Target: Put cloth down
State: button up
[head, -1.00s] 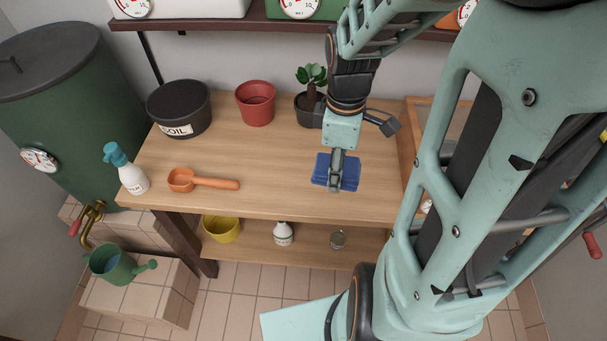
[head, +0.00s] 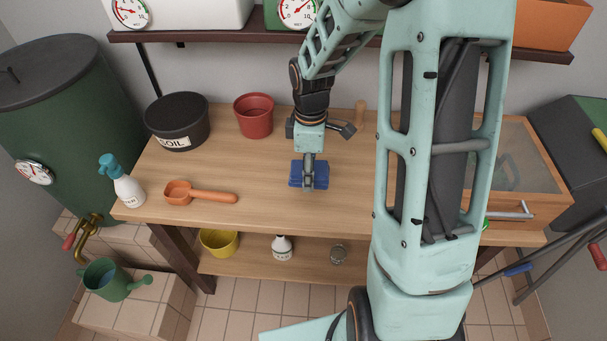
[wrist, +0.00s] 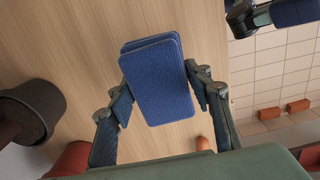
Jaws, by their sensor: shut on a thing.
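The blue folded cloth (head: 296,174) is at my gripper (head: 308,182), over the middle of the wooden workbench (head: 255,150). In the wrist view the cloth (wrist: 158,82) lies between the two fingers of my gripper (wrist: 165,105), which is shut on it. Its far part sticks out past the fingers. The cloth looks flat and layered. In the head view my gripper covers its middle. I cannot tell whether the cloth touches the benchtop or hangs just above it.
An orange scoop (head: 198,193), a spray bottle (head: 124,182), a black soil pot (head: 178,122) and a red pot (head: 254,116) stand left on the bench. A glass-topped wooden frame (head: 520,165) is at the right. Bare benchtop lies around the cloth.

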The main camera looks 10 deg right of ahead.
jog(key=shift+w+a+f, duration=0.25)
jog(key=shift+w+f, duration=0.65)
jog(key=shift+f, duration=0.2)
jog(key=shift+w+f, duration=0.1)
jog(key=shift+f, duration=1.55)
jog(key=shift+f, duration=0.15)
jog(key=o, duration=1.2)
notch_tip(320, 180, up, 11)
jog(key=shift+r, duration=0.65)
